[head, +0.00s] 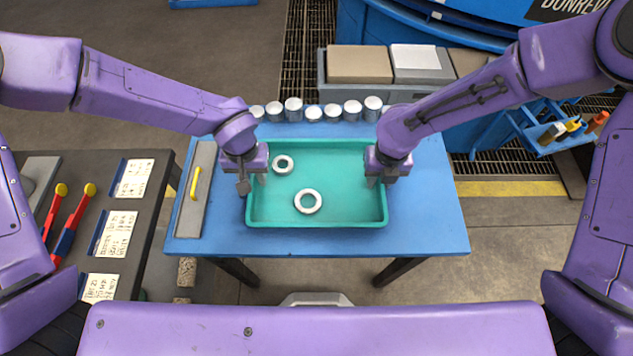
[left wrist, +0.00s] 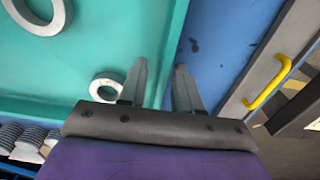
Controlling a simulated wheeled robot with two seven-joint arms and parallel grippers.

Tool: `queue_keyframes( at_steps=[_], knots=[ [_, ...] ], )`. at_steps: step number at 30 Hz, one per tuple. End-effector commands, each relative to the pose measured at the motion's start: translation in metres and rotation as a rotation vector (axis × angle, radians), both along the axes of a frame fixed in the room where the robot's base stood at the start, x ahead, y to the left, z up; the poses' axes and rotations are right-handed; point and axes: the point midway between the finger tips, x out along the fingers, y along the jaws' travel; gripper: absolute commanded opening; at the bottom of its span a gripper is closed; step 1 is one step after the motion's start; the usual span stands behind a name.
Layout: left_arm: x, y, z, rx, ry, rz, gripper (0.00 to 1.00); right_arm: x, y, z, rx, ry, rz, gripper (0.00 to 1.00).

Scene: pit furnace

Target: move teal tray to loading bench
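The teal tray (head: 340,212) lies flat on a blue-topped table and holds two pale rings (head: 308,201) (head: 283,164). My left gripper (head: 252,183) is at the tray's left wall. In the left wrist view its fingers (left wrist: 160,88) are apart, one on the tray's inner side and one outside, with the wall between them; I see space beside the wall. My right gripper (head: 378,182) is at the tray's right wall. Its fingers are small and partly hidden, so its opening is unclear. I cannot identify the loading bench for certain.
Several pale cylinders (head: 293,109) stand along the table's back edge. A grey panel with a yellow handle (head: 195,184) lies left of the tray. A dark bench (head: 135,225) with cards and red-handled tools is further left. A grey crate with blocks (head: 321,80) stands behind. The table's right end is clear.

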Motion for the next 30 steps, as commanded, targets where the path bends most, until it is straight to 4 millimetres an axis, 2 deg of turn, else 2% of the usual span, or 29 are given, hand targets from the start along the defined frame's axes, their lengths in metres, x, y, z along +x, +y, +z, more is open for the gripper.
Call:
queue_keyframes(
  at_steps=[7,10,30],
  knots=[
    [-0.0001,0.0002,-0.0006,0.000,0.000,0.001,0.33,0.0001,0.0000,-0.0005,0.000,0.000,0.000,0.33],
    [-0.0001,0.0001,-0.0005,0.000,0.000,0.000,0.00,0.0001,0.0003,-0.0003,0.000,0.000,0.000,0.00],
    [-0.0010,-0.0038,0.0000,-0.008,0.000,-0.005,0.00,-0.0003,0.0040,0.0002,0.010,-0.001,-0.002,0.00]
  ],
)
